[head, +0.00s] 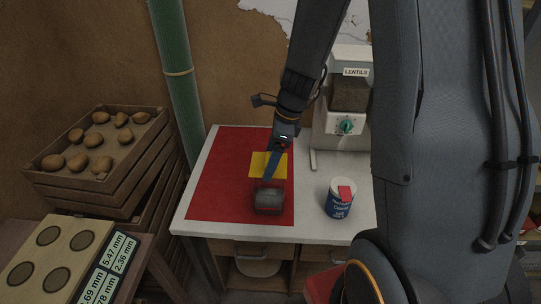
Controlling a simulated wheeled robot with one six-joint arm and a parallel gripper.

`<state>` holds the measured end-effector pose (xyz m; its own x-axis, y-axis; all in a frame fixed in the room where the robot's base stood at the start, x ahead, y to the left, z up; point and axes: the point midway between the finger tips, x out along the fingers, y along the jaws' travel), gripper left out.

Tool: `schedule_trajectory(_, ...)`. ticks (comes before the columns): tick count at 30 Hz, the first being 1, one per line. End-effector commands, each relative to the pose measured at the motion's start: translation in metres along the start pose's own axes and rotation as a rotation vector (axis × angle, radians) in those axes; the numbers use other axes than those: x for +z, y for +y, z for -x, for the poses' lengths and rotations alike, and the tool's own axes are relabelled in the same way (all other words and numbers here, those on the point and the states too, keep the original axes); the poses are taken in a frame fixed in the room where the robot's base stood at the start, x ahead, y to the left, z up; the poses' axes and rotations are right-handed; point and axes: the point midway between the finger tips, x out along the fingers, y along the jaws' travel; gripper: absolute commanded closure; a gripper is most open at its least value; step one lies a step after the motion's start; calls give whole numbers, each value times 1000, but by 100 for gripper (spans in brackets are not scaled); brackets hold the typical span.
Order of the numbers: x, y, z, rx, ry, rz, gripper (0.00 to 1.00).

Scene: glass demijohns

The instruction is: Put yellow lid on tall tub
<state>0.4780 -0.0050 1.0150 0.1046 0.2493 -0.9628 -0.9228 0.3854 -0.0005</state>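A flat yellow square piece (259,163), which looks like the yellow lid, shows at the middle of the red mat (220,190). My gripper (269,176) comes down from the upper right, and its blue finger overlaps the yellow piece. I cannot tell whether it touches or holds the piece. A dark grey blocky thing (268,202) is just in front, with faint reddish edges between it and the yellow piece. A clear tall tub cannot be made out with certainty. The finger gap is too small to see.
A blue and white salt tub (341,199) with a red patch on top stands right of the mat on the white table (308,215). A machine labelled LENTILS (346,126) stands behind. Potato crates (97,150) and a green pipe (178,85) are left.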

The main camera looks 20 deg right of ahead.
Motion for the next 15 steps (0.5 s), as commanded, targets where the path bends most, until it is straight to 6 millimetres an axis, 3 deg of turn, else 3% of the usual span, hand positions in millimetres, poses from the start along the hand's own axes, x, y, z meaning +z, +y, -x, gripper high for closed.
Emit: schedule_trajectory(15, -12, 0, -45, 1, 0, -1, 61)
